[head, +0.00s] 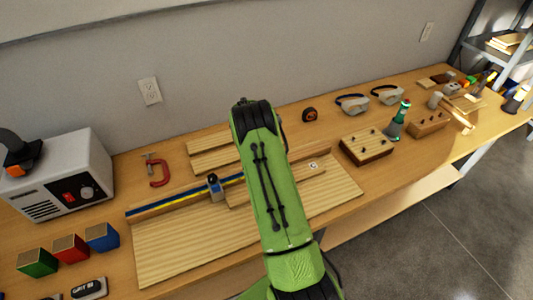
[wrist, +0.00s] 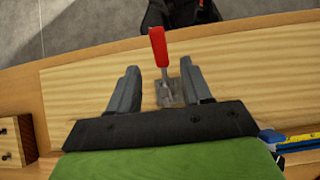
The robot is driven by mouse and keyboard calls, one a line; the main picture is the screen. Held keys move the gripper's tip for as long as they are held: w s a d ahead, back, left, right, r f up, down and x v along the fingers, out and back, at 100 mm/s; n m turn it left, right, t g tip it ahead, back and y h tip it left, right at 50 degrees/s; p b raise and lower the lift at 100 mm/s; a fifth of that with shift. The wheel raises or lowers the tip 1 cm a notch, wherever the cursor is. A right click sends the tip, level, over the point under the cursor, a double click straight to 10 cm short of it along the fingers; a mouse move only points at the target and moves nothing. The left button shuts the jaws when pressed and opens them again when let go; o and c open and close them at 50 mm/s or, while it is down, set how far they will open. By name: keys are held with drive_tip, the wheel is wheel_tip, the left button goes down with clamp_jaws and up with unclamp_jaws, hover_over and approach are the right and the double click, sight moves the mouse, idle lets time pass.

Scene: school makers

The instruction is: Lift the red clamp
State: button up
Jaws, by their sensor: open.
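A toggle clamp with a red handle (wrist: 159,46) and a grey metal base (wrist: 168,92) stands on a pale wooden board (wrist: 255,75) in the wrist view. My gripper (wrist: 160,68) is open, with one finger on each side of this clamp. A gap shows between the clamp and both fingers, and nothing is held. In the head view my green arm hides this clamp and my gripper. A separate red C-clamp (head: 158,171) lies at the back left of the bench in the head view, away from my arm.
A fence rail with a blue and yellow strip (head: 165,207) lies across the board, left of my arm. A white machine (head: 68,165) and colored blocks (head: 70,249) stand at left. A drilled block (head: 367,149), goggles (head: 352,104) and a green bottle (head: 397,120) are at right.

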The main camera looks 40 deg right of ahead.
drive_tip(key=p+v, duration=0.4)
drive_tip(key=v, duration=0.6)
drive_tip(key=shift+s, duration=0.1)
